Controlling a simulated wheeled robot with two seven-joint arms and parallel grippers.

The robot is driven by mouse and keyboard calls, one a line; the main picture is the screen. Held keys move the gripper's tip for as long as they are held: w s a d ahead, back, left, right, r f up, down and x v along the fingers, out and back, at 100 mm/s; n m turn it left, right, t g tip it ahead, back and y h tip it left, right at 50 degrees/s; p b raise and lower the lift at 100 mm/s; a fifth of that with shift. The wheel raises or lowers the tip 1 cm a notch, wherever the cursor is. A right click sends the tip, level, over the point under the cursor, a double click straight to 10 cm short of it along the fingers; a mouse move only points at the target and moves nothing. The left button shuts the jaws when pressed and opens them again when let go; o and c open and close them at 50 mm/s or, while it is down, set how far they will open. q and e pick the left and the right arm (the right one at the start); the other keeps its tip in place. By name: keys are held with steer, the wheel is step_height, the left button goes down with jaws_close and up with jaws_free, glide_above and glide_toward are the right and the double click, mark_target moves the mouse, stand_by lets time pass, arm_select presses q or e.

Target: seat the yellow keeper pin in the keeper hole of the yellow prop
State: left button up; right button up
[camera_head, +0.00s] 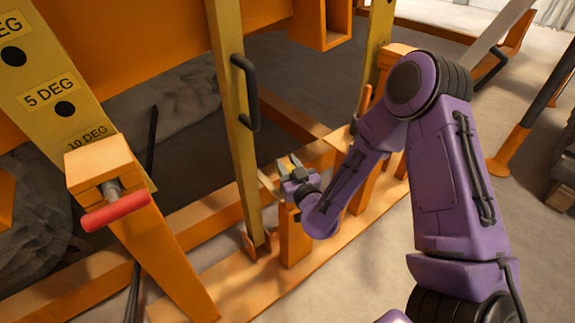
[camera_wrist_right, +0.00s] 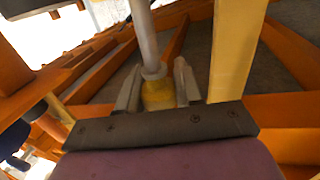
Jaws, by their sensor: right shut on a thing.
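My right gripper (camera_head: 287,168) is beside the lower part of the yellow prop (camera_head: 236,120), on its right, above the orange base. In the right wrist view the jaws (camera_wrist_right: 158,92) are shut on the yellow grip of the keeper pin (camera_wrist_right: 158,97). The pin's grey shank points up and away from the jaws. The prop (camera_wrist_right: 236,50) stands just right of the pin in that view, with a gap between them. In the head view only a small yellow bit of the pin shows at the jaws. The keeper hole cannot be made out. My left gripper is out of view.
A black handle (camera_head: 246,92) sticks out from the prop. A yellow angle plate (camera_head: 45,85) with holes and degree labels stands at left, near a red-handled pin (camera_head: 115,211) in an orange block. An orange post (camera_head: 295,240) stands below my right gripper. Orange beams surround it.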

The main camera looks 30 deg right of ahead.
steer(key=shift+f+b, duration=1.7)
steer(key=shift+f, duration=0.35)
steer(key=o, duration=1.2)
steer(key=shift+c, duration=0.2)
steer(key=s+a+p, duration=0.1)
steer(key=s+a, duration=0.1)
steer(key=s, duration=0.8)
steer(key=shift+s, duration=0.2)
